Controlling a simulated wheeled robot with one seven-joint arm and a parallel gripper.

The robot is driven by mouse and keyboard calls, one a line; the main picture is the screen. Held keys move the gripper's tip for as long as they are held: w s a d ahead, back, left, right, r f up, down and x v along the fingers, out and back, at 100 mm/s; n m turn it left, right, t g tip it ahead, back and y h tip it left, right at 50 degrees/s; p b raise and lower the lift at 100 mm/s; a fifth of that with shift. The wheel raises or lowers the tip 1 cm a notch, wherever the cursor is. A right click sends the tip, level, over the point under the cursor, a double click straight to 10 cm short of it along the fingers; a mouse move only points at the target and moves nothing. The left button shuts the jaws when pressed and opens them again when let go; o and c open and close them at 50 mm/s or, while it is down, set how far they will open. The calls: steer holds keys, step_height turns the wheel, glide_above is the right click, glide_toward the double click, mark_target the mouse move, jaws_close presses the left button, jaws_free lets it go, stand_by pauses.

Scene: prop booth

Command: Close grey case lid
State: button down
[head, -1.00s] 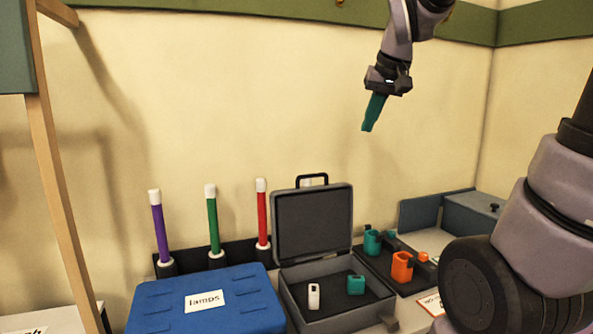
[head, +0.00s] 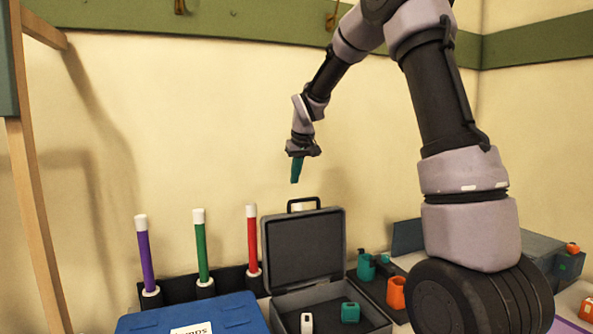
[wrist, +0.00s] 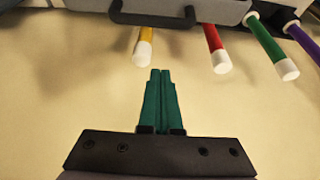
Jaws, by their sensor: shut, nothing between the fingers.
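The grey case (head: 365,305) stands open on the table in the head view, its lid (head: 304,250) upright at the back with a black handle (head: 303,203) on top. Inside lie a small white item (head: 306,323) and a teal item (head: 350,312). My gripper (head: 295,181), with teal fingers, is shut and empty. It points down and appears above the lid in the picture. In the wrist view my shut fingers (wrist: 160,75) point toward the case handle (wrist: 178,14) at the top, apart from it. The case's inside is not visible there.
Purple (head: 145,255), green (head: 201,245) and red (head: 252,240) tubes stand left of the case. A blue lamps box (head: 235,312) sits at front left. Teal (head: 366,268) and orange (head: 395,291) holders are to the right. The wrist view also shows a yellow tube (wrist: 145,40).

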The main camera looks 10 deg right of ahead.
steer(key=f, duration=0.1)
steer(key=s+f, duration=0.1)
steer(key=f, duration=0.1)
steer(key=s+f, duration=0.1)
steer(key=shift+d+f, duration=0.25)
steer(key=shift+f, duration=0.1)
steer(key=shift+s, duration=0.1)
